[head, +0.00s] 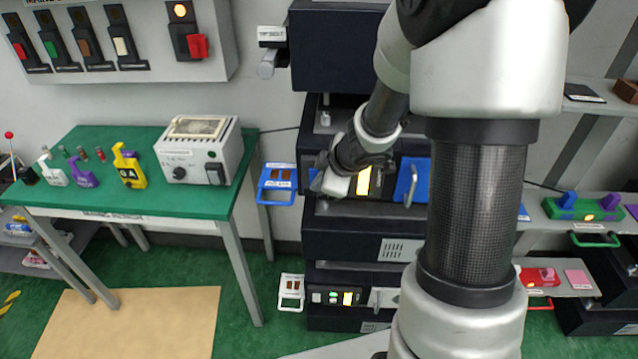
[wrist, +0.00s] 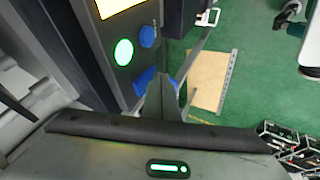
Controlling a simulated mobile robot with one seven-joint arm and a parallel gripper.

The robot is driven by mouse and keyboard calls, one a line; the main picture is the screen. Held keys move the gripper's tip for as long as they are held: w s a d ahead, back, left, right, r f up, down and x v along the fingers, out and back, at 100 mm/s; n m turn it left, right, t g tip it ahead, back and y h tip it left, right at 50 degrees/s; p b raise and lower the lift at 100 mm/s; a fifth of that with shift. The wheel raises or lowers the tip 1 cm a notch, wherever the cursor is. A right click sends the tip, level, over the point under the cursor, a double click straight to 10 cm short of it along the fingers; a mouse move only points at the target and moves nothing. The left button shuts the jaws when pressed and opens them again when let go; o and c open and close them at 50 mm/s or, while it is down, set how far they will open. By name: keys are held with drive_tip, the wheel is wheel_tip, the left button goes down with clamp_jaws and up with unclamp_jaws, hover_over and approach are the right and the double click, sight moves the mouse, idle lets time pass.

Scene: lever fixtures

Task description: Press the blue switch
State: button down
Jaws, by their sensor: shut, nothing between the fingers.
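In the wrist view, a dark panel carries a round blue knob (wrist: 147,36), a lit green button (wrist: 123,52) and a blue switch-like piece (wrist: 143,80). My gripper (wrist: 162,92) is shut and empty, its fingertips close beside the blue piece. Whether they touch it I cannot tell. In the head view my gripper (head: 321,182) is at the left part of the middle unit's front, left of a lit yellow screen (head: 364,181). The gripper and wrist hide the controls there.
A blue-framed bracket (head: 278,183) sticks out left of the unit, near my gripper. A blue panel with a grey lever (head: 411,183) is right of the screen. A green table (head: 120,208) holds small switches and a grey box (head: 198,152). A similar lower unit has a white bracket (head: 291,292).

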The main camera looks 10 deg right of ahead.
drive_tip(key=shift+w+b, duration=0.15)
drive_tip(key=shift+b, duration=0.75)
drive_tip(key=shift+r+p, duration=0.8)
drive_tip(key=shift+p, duration=0.2)
